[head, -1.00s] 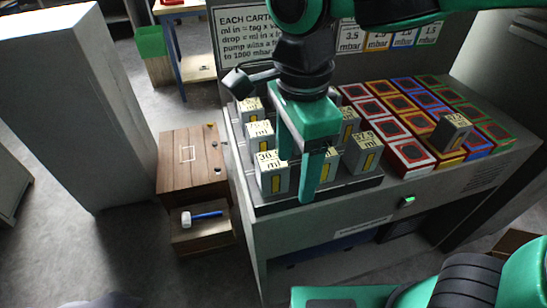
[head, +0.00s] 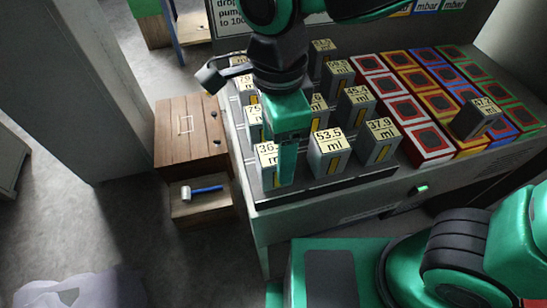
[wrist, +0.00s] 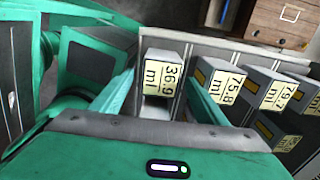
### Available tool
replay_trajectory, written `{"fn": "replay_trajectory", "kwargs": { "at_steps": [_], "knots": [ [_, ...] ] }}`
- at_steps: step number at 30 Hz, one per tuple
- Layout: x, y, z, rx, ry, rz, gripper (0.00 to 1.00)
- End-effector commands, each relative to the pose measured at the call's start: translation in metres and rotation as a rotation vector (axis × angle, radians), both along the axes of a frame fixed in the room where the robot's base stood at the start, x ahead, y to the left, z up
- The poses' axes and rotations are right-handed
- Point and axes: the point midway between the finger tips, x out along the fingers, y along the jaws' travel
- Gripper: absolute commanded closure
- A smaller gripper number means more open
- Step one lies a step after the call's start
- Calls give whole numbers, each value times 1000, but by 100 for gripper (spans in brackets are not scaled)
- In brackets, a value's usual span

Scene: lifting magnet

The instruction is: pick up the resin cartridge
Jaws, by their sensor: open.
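Several grey resin cartridges with pale ml labels and yellow stripes stand in a dark rack (head: 330,188) at the bench's left. The front-left one, the 36.9 ml cartridge (head: 266,165), is partly covered by my gripper (head: 285,172) in the head view. In the wrist view this 36.9 ml cartridge (wrist: 163,73) stands between the two green fingers of my open gripper (wrist: 160,95). I cannot tell whether either finger touches it. The 53.5 ml cartridge (head: 329,150) stands just to the right, and the 37.9 ml cartridge (head: 379,143) beyond it.
Red, yellow, blue and green framed slots (head: 425,143) fill the bench's right side; a 57.2 ml cartridge (head: 478,120) stands among them. A green-lit button (head: 421,189) is on the bench front.

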Motion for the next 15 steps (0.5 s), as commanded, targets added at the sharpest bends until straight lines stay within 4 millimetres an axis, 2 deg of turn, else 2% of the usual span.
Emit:
{"fn": "replay_trajectory", "kwargs": {
  "at_steps": [5, 12, 15],
  "knots": [
    [0, 0, -13, -2, 1, -1, 33],
    [1, 4, -45, -2, 1, -1, 33],
    [1, 5, -53, -1, 1, -1, 33]
  ]
}}
